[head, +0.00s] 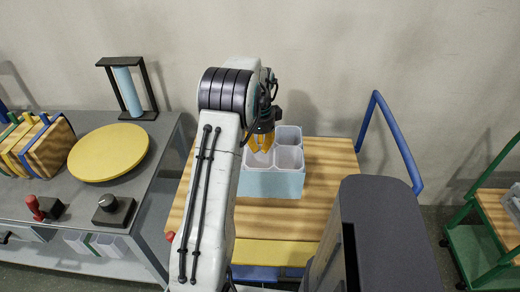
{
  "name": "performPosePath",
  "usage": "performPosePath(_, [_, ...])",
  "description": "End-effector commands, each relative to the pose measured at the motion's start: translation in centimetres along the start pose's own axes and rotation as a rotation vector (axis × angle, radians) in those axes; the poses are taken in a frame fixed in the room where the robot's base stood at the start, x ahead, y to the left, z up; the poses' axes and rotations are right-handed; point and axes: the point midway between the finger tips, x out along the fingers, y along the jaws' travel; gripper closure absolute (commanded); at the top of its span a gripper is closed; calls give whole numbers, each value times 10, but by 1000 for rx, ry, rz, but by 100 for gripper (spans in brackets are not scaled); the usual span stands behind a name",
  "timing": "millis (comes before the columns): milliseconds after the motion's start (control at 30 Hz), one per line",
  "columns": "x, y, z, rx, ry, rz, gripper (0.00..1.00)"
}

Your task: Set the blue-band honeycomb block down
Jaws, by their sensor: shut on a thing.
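The blue-band honeycomb block (270,184) has pale, open-topped cells and a light blue outer face. It is upright over the wooden top of a cart (328,179), near the middle of the head view. My gripper (261,147) points down into the block from above, with its orange fingers shut on the block's upper part, apparently a cell wall. My arm hides the block's left side and part of the fingers. I cannot tell whether the block's underside touches the wood or hangs just above it.
Bare wood lies right of the block, bounded by the cart's blue handle (397,142). At left, a grey bench (180,150) holds a yellow disc (109,153), a rack of boards (38,146) and a black-framed blue roll (128,92). A green cart (470,240) stands far right.

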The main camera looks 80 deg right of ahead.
Motion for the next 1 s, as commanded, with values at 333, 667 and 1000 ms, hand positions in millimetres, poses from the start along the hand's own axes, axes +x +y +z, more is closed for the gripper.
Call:
performPosePath(333, [25, -45, 5, 0, 0, -4, 100])
performPosePath(667, [34, -58, 6, 0, 0, -5, 100])
performPosePath(1000, [63, -56, 6, 0, -1, 0, 100])
